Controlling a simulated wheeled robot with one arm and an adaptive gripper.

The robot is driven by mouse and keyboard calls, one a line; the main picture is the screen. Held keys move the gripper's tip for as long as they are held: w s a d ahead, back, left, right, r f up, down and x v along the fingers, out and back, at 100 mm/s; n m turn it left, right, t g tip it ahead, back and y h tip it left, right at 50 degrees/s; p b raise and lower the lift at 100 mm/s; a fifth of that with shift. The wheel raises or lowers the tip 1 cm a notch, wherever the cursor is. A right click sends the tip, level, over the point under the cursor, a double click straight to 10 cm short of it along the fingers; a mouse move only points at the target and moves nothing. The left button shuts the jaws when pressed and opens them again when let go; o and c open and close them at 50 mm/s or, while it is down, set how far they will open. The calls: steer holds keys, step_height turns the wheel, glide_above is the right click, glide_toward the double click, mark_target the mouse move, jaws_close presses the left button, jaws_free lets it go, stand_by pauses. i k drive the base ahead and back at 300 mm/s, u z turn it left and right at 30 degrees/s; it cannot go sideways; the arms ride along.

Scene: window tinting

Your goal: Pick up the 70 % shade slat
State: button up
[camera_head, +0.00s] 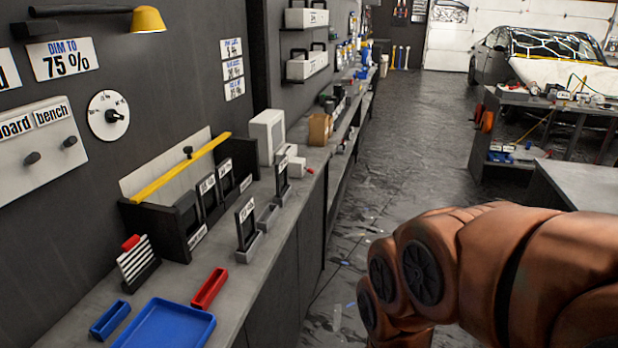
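Several dark slats with white labels stand upright on the bench along the left wall. Three of them, a left one (188,219), a middle one (209,200) and a right one (226,181), stand in a row in a dark rack (165,238). A nearer dark slat (246,226) stands in a small grey holder in front of the rack, and a farther one (282,181) stands in another holder. The labels are too small to read surely, so I cannot tell which slat is 70 %. My orange arm fills the lower right; my gripper is not in view.
A blue tray (168,327), a red bin (209,289) and a small blue bin (110,320) lie on the near bench (262,262). The aisle floor (415,140) is mostly open; a workbench stands right.

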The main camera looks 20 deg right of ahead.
mark_target(281, 165)
steer(key=u, duration=0.45)
steer(key=k, duration=0.55)
steer(key=u, duration=0.05)
steer(key=i, duration=0.3)
steer(key=z, duration=0.75)
steer(key=i, duration=1.15)
steer(key=u, duration=0.9)
steer(key=i, duration=0.3)
steer(key=u, duration=0.3)
